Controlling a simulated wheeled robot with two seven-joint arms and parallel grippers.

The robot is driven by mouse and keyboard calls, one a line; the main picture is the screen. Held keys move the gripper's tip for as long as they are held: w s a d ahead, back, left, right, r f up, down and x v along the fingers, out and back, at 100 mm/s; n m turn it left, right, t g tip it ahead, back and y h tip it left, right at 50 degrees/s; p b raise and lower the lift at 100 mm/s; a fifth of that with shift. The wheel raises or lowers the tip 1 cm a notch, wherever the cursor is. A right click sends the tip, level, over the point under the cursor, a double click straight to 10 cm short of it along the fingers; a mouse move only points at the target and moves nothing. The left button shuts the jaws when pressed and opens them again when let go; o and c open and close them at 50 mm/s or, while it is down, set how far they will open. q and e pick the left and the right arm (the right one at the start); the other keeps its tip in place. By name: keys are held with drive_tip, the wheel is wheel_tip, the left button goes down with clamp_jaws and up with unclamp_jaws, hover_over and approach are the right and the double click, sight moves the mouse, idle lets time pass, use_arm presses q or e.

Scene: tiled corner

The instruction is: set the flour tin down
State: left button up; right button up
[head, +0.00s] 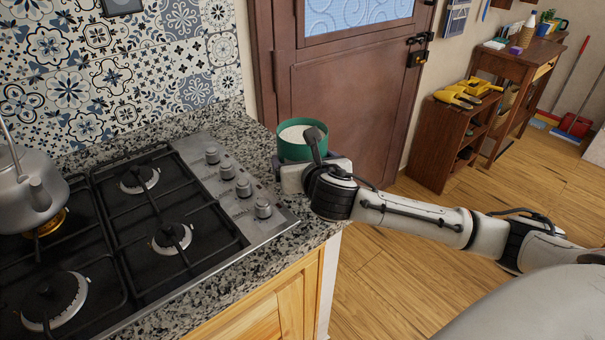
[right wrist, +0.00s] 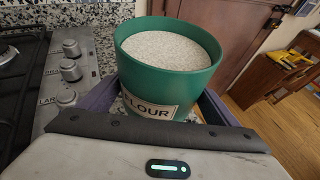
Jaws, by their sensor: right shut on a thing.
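The flour tin (head: 291,151) is a green round tin, open at the top and filled with pale flour. It is at the right end of the granite counter (head: 257,168), beside the stove knobs. In the right wrist view the tin (right wrist: 215,85) is upright, with a label reading FLOUR on its near side. My right gripper (head: 283,172) is shut on the tin, one finger on each side. The tin's base is hidden behind the gripper, so I cannot tell whether it touches the counter. My left gripper is not in view.
A gas stove (head: 150,225) with several knobs is left of the tin. A metal kettle (head: 28,190) stands on its left burner. A brown door (head: 345,100) is behind the tin. A wooden shelf (head: 440,135) with yellow tools stands farther right. The floor between is clear.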

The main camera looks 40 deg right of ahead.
drive_tip(key=shift+f, duration=1.7)
drive_tip(key=shift+f, duration=0.15)
drive_tip(key=o, duration=1.4)
drive_tip(key=shift+f, duration=0.1)
drive_tip(key=shift+r, duration=0.2)
drive_tip(key=v, duration=1.2)
